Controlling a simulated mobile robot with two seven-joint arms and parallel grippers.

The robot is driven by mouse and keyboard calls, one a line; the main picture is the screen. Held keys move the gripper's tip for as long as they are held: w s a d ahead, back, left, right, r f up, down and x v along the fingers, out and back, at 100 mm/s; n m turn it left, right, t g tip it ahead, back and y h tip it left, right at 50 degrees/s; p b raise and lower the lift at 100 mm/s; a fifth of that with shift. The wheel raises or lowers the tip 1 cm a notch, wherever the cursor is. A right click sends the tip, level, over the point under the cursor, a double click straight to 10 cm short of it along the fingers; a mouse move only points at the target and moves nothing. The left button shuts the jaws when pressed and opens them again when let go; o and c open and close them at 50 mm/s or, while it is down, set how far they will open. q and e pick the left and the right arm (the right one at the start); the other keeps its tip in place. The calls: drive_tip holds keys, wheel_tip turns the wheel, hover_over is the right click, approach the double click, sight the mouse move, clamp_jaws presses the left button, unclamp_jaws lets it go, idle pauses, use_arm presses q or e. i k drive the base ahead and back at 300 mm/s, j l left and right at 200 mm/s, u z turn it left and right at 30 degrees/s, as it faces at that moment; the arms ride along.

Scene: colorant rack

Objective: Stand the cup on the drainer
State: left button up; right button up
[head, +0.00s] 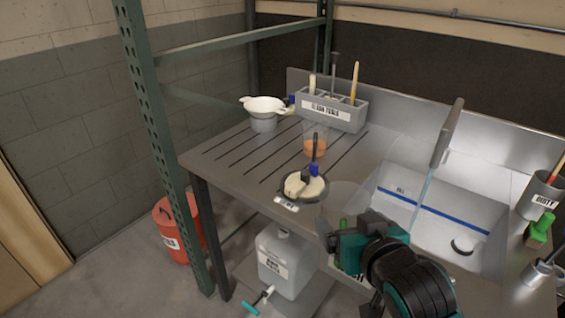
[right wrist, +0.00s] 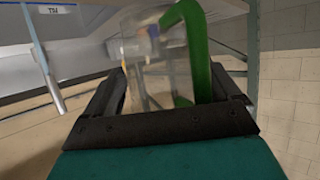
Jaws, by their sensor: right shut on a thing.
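My right gripper (head: 352,238) is at the front edge of the sink counter, just right of the drainer. In the right wrist view its fingers (right wrist: 165,95) are shut on a clear cup (right wrist: 160,65) with a green handle (right wrist: 193,40). The cup shows faintly in the head view (head: 346,197), above the gripper; its tilt is hard to tell. The drainer is the slotted steel surface (head: 225,158) left of the sink. My left gripper is not in view.
On the drainer stand a clear vessel with orange contents (head: 315,146), a dark round dish (head: 318,192) with pale pieces and a brush, and a white bowl (head: 264,105). A tool caddy (head: 335,112) is behind. The sink (head: 440,215) is at right. The drainer's left is clear.

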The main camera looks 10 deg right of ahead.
sight(284, 167)
drive_tip(key=i+j+z, duration=0.1)
drive_tip(key=j, duration=0.3)
drive_tip(key=j+z, duration=0.1)
drive_tip(key=j, duration=0.3)
drive_tip(key=i+j+z, duration=0.15)
drive_tip(key=j, duration=0.2)
drive_tip(key=i+j+z, duration=0.2)
drive_tip(key=j, duration=0.2)
drive_tip(key=i+j+z, duration=0.45)
drive_tip(key=i+j, duration=0.15)
drive_tip(key=i+z, duration=0.1)
drive_tip(key=i+l, duration=0.05)
drive_tip(key=i, duration=0.05)
